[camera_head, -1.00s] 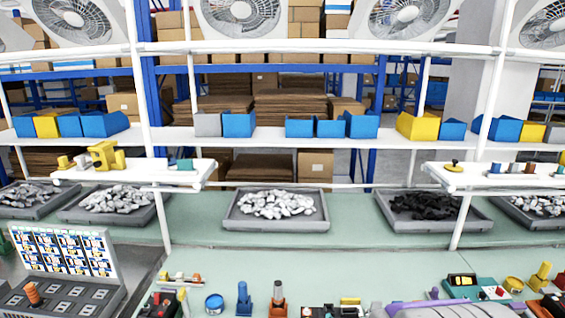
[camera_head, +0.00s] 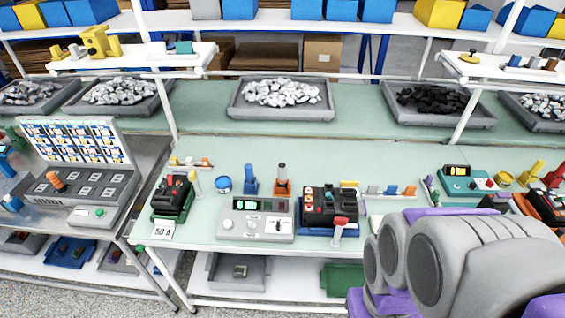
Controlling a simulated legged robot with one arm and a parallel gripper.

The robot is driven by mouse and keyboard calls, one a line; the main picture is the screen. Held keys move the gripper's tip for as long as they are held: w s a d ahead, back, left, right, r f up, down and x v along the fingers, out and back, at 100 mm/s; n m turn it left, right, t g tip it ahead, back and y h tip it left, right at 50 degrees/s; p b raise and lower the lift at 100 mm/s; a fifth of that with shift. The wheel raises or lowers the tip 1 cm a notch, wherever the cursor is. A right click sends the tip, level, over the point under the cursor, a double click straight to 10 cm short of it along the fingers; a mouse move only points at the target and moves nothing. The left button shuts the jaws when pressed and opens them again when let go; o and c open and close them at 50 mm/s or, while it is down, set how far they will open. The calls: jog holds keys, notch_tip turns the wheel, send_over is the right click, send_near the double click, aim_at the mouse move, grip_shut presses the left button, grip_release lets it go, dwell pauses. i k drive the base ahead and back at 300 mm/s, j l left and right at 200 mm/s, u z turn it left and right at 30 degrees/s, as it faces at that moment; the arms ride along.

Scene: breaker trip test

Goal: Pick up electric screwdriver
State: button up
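Two upright tools stand side by side on the green bench top (camera_head: 330,155). One is a blue tool (camera_head: 251,180). The other is a dark-tipped tool in an orange base (camera_head: 282,180). Either could be the electric screwdriver; they are too small to tell for sure. My grey and purple arm (camera_head: 485,260) fills the lower right corner and hides part of the bench there. The fingertips of my gripper do not show.
A grey panel device (camera_head: 257,219), a black-and-red device (camera_head: 330,205) and a dark green device (camera_head: 173,198) stand along the bench's front. A blue can (camera_head: 223,184) stands left of the tools. Grey trays (camera_head: 281,98) line the back. Bare bench lies between.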

aim_at(281, 167)
jog(key=z, duration=1.3)
jog(key=u, duration=1.6)
jog(key=i+l+u, duration=0.15)
jog(key=i+u, duration=0.25)
jog(key=i+l+u, duration=0.2)
jog(key=u, duration=0.15)
